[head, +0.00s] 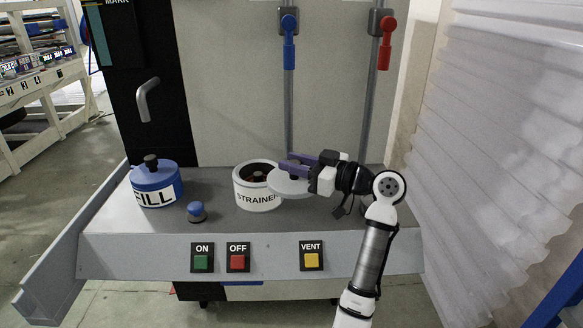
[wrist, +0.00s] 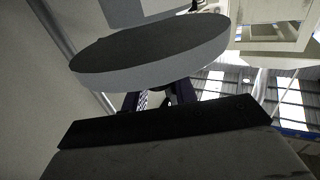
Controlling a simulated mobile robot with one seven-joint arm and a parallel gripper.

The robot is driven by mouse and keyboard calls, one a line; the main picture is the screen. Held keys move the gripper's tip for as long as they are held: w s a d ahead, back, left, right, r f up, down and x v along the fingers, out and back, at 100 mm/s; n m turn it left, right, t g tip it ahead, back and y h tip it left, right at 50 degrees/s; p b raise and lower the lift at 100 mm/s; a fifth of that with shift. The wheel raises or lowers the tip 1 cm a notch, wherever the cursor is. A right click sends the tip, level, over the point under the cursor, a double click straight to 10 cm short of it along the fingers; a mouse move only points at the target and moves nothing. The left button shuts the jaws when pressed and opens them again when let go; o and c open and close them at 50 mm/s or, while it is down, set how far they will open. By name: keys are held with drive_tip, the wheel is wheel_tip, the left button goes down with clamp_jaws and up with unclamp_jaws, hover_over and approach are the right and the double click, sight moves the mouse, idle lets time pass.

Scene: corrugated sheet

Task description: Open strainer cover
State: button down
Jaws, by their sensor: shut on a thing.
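The white strainer pot (head: 257,193), lettered STRAINER, stands on the grey console top, and its dark inside shows at the upper left of its opening. The white round strainer cover (head: 288,186) is off to the right of the opening, overlapping the pot's right rim in the head view. My gripper (head: 296,165) is shut on the cover's dark knob. The cover (wrist: 150,62) fills the upper middle of the wrist view, tilted in the picture, with the fingers (wrist: 163,98) against it. The cover hides part of the pot's right side.
A blue FILL pot (head: 155,186) and a small blue knob (head: 196,211) are to the left. ON, OFF and VENT buttons line the front panel (head: 271,258). Blue (head: 289,45) and red (head: 385,45) valve handles are on the pipes behind. Corrugated sheets (head: 500,130) stand at right.

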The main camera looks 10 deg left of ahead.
idle(0.4)
drive_tip(key=c, duration=1.1)
unclamp_jaws()
drive_tip(key=shift+f, duration=0.1)
drive_tip(key=b+v, duration=0.2)
drive_tip(key=v, duration=1.1)
drive_tip(key=shift+d+b, duration=0.3)
drive_tip(key=shift+d, duration=0.15)
drive_tip(key=shift+w, duration=0.1)
